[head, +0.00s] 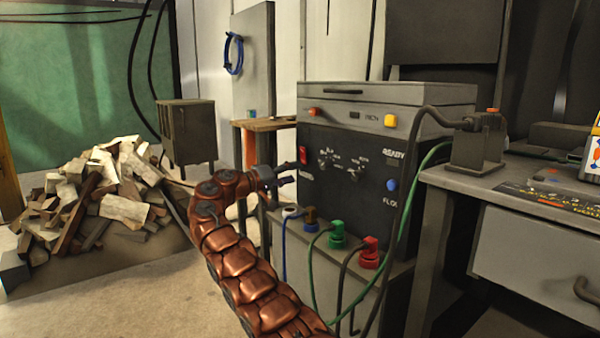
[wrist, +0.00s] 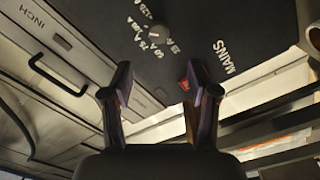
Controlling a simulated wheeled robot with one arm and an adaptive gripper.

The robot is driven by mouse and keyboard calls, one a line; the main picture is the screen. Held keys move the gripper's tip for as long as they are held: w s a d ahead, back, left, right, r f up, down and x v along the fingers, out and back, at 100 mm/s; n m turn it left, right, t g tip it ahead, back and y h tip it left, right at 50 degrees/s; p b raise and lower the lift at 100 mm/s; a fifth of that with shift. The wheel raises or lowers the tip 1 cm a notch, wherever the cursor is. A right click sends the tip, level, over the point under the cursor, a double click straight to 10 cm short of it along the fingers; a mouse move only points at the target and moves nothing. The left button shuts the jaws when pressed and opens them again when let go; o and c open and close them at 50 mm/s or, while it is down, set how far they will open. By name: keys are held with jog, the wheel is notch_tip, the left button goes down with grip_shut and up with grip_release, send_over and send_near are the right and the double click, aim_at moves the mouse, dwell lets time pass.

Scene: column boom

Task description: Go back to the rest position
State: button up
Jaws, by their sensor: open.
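My copper-coloured arm reaches up from the bottom of the head view. My gripper (head: 288,174) is at the left edge of a dark machine panel (head: 350,205), close to a red switch (head: 302,155). In the wrist view my gripper (wrist: 159,82) has its two fingers spread apart with nothing between them. Beyond the fingers is the panel with a knob (wrist: 158,31) and the word MAINS. The red switch (wrist: 185,84) shows partly behind the right finger. I cannot tell whether a finger touches the panel.
Coloured plugs (head: 337,235) with cables stick out below the panel. A workbench (head: 520,190) with a drawer stands at the right. A wood pile (head: 85,200) lies at the left, and a small wooden table (head: 258,125) stands behind the arm. The floor at lower left is clear.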

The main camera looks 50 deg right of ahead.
jog(key=shift+a, duration=0.3)
jog(key=shift+r, duration=0.1)
dwell(0.3)
jog(key=w+a+r+n+t+p, duration=0.1)
jog(key=a+r+n+p, duration=0.15)
jog(key=r+p, duration=0.3)
jog(key=w+a+r+n+p, duration=0.1)
jog(key=a+r+p, duration=0.3)
jog(key=r, duration=0.2)
jog(key=s+a+r+n+y+p, duration=0.2)
jog(key=s+a+r+y+p, duration=0.2)
jog(key=s+a+r+p, duration=0.6)
jog(key=s+a+n+t+y+p, duration=0.1)
jog(key=s+a+y+p, duration=0.5)
jog(key=s+a+p, duration=0.7)
jog(key=s+a+n+t+y+p, duration=0.1)
jog(key=s+a+n+y+p, duration=0.3)
jog(key=s+a+p, duration=0.9)
jog(key=s+a+y, duration=0.3)
jog(key=s+a, duration=0.1)
jog(key=a, duration=0.8)
jog(key=shift+a+r, duration=0.3)
jog(key=shift+r, duration=0.05)
jog(key=shift+c, duration=0.3)
